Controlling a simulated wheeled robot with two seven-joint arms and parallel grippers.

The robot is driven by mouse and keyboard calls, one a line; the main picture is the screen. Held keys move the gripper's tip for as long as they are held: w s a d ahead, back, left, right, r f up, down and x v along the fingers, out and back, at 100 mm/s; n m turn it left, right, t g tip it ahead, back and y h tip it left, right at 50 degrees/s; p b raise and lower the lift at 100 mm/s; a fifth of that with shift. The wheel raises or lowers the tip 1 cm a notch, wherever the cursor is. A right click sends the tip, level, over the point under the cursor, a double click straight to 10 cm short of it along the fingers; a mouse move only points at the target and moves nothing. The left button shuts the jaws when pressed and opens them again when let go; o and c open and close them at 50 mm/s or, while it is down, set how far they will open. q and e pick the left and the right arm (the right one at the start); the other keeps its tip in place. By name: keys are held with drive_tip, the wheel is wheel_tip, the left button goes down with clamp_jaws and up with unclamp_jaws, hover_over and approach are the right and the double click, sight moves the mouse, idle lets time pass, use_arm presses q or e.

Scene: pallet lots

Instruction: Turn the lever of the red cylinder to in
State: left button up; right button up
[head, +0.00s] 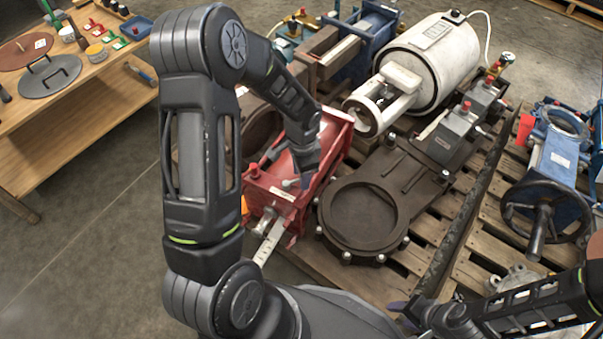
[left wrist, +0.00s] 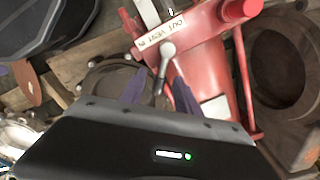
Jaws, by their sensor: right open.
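The red cylinder (head: 335,140) lies on the pallet in the middle of the head view. It fills the upper middle of the left wrist view (left wrist: 205,60). Its label plate (left wrist: 160,33) carries OUT, VENT and IN, upside down here, with IN at the left end. The small grey lever (left wrist: 167,52) has its round knob just below the plate, near VENT; its exact setting is unclear. My left gripper (left wrist: 158,95) is open, its two fingers apart on either side of the lever's lower part; contact is unclear. My right gripper (head: 408,308) is open and empty at the bottom, away from the cylinder.
A dark round valve (head: 362,215) lies right of the cylinder, close by. A wooden table (head: 75,125) with parts is at left, with bare floor between.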

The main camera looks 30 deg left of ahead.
use_arm(q)
drive_tip(key=shift+r, duration=0.15)
wheel_tip(320, 180, up, 8)
drive_tip(key=p, duration=0.2)
drive_tip(key=shift+d+f+p, duration=0.1)
drive_tip(key=shift+f+p, duration=0.1)
drive_tip(key=shift+p, duration=0.2)
